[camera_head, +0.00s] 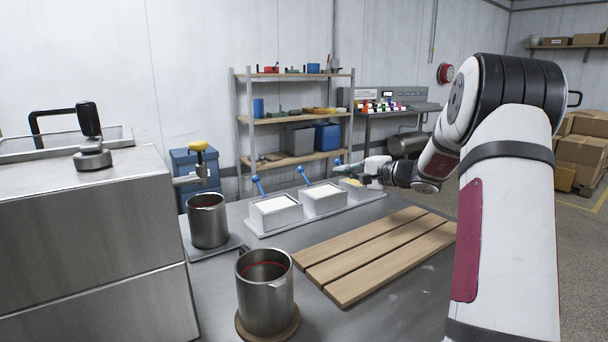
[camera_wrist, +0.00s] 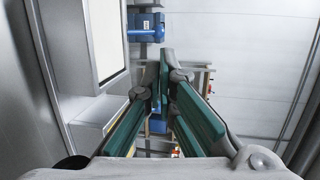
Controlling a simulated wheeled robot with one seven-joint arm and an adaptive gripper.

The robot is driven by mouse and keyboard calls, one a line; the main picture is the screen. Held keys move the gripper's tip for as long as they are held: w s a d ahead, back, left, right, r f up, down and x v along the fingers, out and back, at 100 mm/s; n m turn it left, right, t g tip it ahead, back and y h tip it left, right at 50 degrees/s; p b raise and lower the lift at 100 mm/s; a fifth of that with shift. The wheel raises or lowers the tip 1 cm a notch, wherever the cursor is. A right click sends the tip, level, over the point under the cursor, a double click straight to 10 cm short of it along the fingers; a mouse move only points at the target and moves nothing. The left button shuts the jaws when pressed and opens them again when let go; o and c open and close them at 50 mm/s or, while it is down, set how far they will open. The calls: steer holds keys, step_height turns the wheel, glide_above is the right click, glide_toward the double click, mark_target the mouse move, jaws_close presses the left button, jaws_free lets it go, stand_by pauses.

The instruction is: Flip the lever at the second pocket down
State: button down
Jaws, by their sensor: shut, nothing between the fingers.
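The left pocket (camera_head: 275,204) and the middle pocket (camera_head: 323,192) hold white material. The right pocket (camera_head: 352,182) is partly hidden by my gripper. The left blue lever (camera_head: 258,186) and middle blue lever (camera_head: 304,176) stick up and lean left. A third blue lever (camera_head: 337,162) shows its tip beside my fingers. My gripper (camera_head: 345,168) is shut and empty, above the right pocket. In the wrist view the green-padded fingers (camera_wrist: 165,58) meet; whether they touch a lever cannot be told.
A slatted wooden board (camera_head: 375,255) lies in front of the pockets. Two steel pots (camera_head: 208,222) (camera_head: 265,290) stand to the left, beside a large metal machine (camera_head: 85,240). A shelf rack (camera_head: 295,118) stands behind. A blue part (camera_wrist: 146,27) shows beyond the fingers.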

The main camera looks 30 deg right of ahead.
mark_target(303, 168)
steer(key=b+x, duration=0.1)
steer(key=x, duration=1.3)
steer(key=shift+a+r, duration=0.1)
steer(key=shift+w+p, duration=0.1)
steer(key=shift+p, duration=0.4)
